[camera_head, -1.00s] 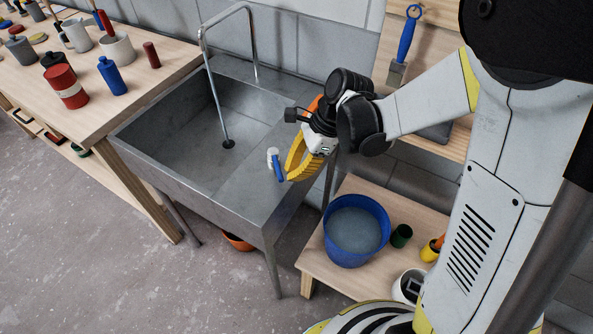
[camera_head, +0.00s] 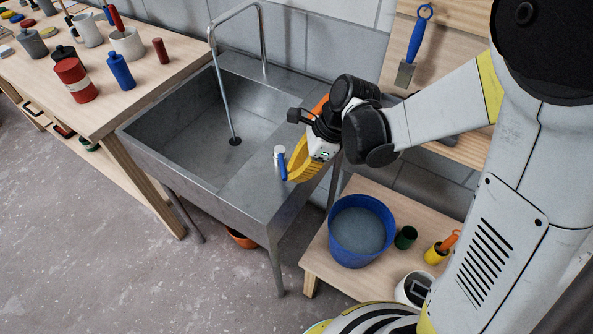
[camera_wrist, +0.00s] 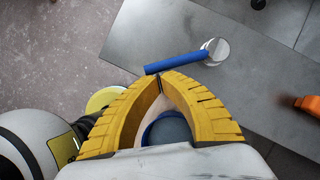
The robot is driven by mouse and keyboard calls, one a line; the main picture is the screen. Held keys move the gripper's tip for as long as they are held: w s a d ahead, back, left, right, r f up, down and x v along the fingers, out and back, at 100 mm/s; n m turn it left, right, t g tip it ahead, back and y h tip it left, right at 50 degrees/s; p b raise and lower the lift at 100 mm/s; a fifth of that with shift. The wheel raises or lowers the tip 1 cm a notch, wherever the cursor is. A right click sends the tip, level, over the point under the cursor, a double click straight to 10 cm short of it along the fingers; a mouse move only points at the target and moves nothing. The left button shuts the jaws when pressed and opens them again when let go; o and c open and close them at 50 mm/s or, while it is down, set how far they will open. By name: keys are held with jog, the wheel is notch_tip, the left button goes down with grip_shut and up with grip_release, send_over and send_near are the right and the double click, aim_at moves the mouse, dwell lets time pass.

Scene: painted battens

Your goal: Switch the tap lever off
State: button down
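The tap lever (camera_head: 282,166) is a blue bar on a round pale metal knob (camera_head: 279,151) on the sink's right deck. In the wrist view the blue lever (camera_wrist: 175,63) runs left from the silver knob (camera_wrist: 216,50), just beyond my fingertips. My gripper (camera_head: 291,179) has yellow ribbed fingers and is beside the lever, on its right in the head view. In the wrist view my gripper's (camera_wrist: 160,78) fingertips meet with nothing between them. Whether they touch the lever is unclear. A thin stream (camera_head: 225,100) runs from the curved spout (camera_head: 236,12) to the drain.
The grey metal sink (camera_head: 160,150) stands beside a wooden bench (camera_head: 120,100) with cans and bottles at left. A low wooden stand (camera_head: 325,262) at right holds a blue bucket (camera_head: 335,245) and small pots. An orange pot (camera_head: 240,239) is under the sink.

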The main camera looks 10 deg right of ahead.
jog(key=a+m, duration=0.1)
jog(key=a+m+t, duration=0.1)
jog(key=m, duration=0.1)
jog(key=shift+s+a, duration=0.25)
jog(key=shift+s, duration=0.1)
jog(key=shift+w+a+b, duration=0.15)
jog(key=shift+a+b, duration=0.05)
jog(key=shift+a, duration=0.65)
jog(key=shift+w+a+b, duration=0.15)
jog(key=shift+a+b, duration=0.05)
jog(key=shift+a, duration=0.65)
